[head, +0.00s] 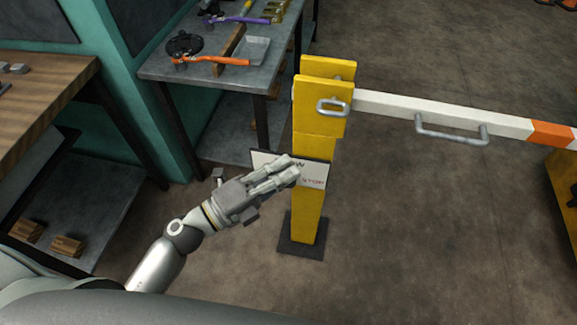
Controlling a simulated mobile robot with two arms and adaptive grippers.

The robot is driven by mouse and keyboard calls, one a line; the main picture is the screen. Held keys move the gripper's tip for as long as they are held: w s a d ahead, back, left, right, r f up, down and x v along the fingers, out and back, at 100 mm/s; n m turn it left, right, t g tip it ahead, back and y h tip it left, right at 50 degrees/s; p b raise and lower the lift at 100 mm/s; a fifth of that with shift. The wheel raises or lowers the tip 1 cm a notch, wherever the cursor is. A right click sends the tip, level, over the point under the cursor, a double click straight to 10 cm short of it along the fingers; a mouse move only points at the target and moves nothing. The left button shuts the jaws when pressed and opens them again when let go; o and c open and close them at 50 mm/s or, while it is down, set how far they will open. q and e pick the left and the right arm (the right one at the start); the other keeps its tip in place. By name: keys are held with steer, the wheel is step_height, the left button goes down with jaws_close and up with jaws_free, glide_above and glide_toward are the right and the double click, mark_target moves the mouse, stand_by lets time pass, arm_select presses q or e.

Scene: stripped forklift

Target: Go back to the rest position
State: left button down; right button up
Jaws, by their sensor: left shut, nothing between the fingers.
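My left gripper (289,172) reaches in from the lower left on its grey arm. Its fingers are shut and nothing is between them. In the picture the fingertips overlap the white sign (313,176) on the yellow barrier post (308,215); I cannot tell whether they touch it. Part of the sign's lettering is hidden behind the fingers. My right gripper is not in view.
A white and orange barrier arm (445,108) with a grey handle (451,133) runs right from the post. A grey workbench (215,78) with tools stands behind. A wooden-topped bench (45,85) stands at left. Concrete floor (430,235) is clear at lower right.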

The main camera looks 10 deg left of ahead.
arm_select(q)
steer(key=shift+s, duration=0.1)
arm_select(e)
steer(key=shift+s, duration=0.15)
